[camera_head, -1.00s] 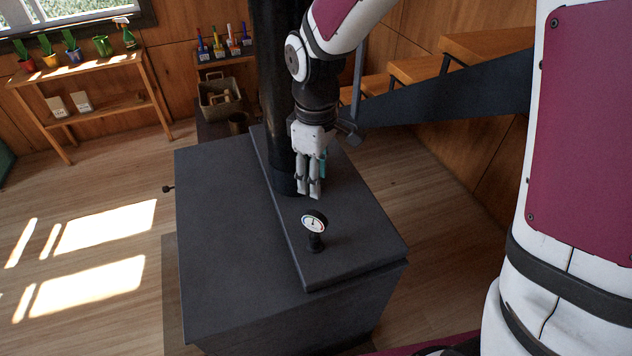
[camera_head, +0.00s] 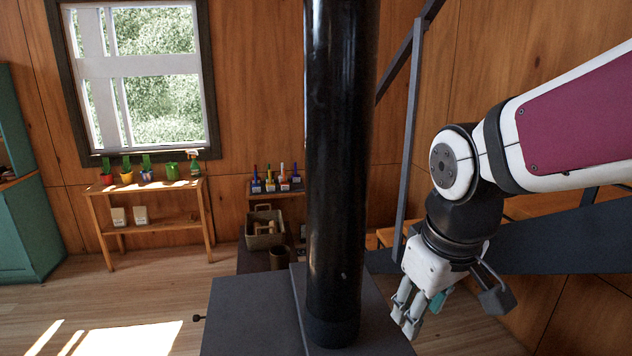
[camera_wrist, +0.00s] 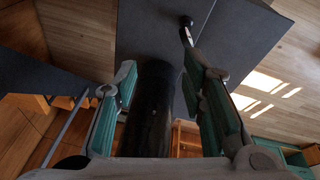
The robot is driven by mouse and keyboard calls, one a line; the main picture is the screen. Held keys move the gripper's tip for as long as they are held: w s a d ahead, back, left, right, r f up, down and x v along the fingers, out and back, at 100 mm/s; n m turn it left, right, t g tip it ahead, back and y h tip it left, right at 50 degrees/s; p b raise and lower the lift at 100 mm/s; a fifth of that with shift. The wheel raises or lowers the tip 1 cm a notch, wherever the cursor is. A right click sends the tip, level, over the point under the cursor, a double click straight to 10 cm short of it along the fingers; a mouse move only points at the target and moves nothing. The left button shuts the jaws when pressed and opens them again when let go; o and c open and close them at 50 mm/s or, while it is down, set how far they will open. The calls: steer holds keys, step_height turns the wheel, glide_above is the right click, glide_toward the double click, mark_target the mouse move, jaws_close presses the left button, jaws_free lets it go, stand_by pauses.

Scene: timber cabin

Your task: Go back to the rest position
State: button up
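My gripper (camera_head: 405,322) hangs in the head view to the right of the black stovepipe (camera_head: 335,170), beside the dark stove (camera_head: 250,310), fingers pointing down. In the wrist view its two teal-padded fingers (camera_wrist: 158,65) stand apart with nothing between the pads. The stovepipe (camera_wrist: 150,110) shows beyond the gap, and I see no contact with it. The gauge (camera_wrist: 187,22) stands on the stove top near the upper edge of the wrist view. It is out of the head view.
A wooden shelf (camera_head: 150,229) with potted plants stands under the window at the left. A basket (camera_head: 264,236) and a small rack of tools (camera_head: 275,188) are behind the stove. A dark stair beam (camera_head: 560,240) runs behind my arm. Floor at the left is clear.

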steer(key=s+d+r+m+t, duration=0.1)
steer(key=s+d+r+m, duration=0.1)
steer(key=s, duration=0.3)
steer(key=s+d+r+m+t, duration=0.1)
steer(key=s+d+r+m, duration=0.1)
steer(key=s, duration=0.3)
steer(key=shift+s+r+m+t, duration=0.15)
steer(key=shift+r+m+t, duration=0.25)
steer(key=shift+m, duration=0.3)
